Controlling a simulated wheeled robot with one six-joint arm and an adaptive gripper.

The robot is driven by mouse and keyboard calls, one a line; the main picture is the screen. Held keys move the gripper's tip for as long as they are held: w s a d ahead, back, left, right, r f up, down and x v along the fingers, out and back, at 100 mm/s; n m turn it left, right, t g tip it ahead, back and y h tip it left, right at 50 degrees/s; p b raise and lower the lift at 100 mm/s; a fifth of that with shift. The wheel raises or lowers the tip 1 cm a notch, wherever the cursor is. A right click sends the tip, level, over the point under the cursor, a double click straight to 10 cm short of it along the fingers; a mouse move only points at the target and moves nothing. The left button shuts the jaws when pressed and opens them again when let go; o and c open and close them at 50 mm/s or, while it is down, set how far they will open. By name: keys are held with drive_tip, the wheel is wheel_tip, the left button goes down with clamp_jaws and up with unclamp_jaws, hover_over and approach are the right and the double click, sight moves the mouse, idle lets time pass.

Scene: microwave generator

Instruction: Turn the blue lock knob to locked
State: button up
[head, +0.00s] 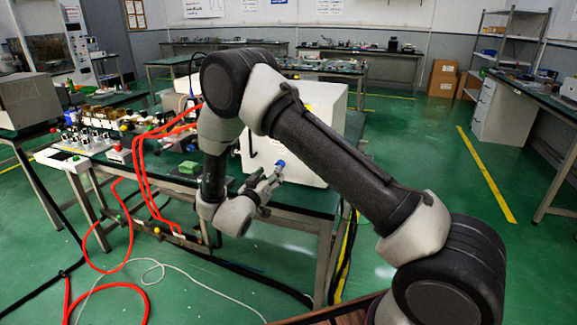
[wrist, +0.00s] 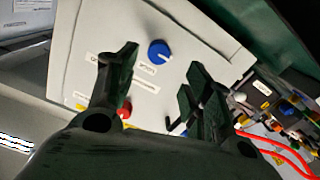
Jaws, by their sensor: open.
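The blue lock knob (wrist: 159,52) is on the front of a white box (wrist: 190,30), between and beyond my fingers in the wrist view. In the head view the blue knob (head: 280,164) shows just past the tips of my gripper (head: 268,181), on the white box (head: 315,165). My gripper (wrist: 160,85) is open and empty, its two fingers apart, and it looks clear of the knob. A red knob (wrist: 124,110) sits lower on the same panel, partly behind the left finger. Small labels stand near the knob, too blurred to read surely.
The box stands on a green-topped table with a metal frame. Left of it are red cables (head: 140,150), a green block (head: 189,167) and several small instruments. A black handle (head: 251,145) is on the box front. The floor at right is open.

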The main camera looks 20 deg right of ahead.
drive_tip(key=shift+d+f, duration=0.1)
drive_tip(key=shift+d, duration=0.15)
drive_tip(key=x, duration=0.7)
drive_tip(key=shift+w, duration=0.15)
drive_tip(key=c, duration=1)
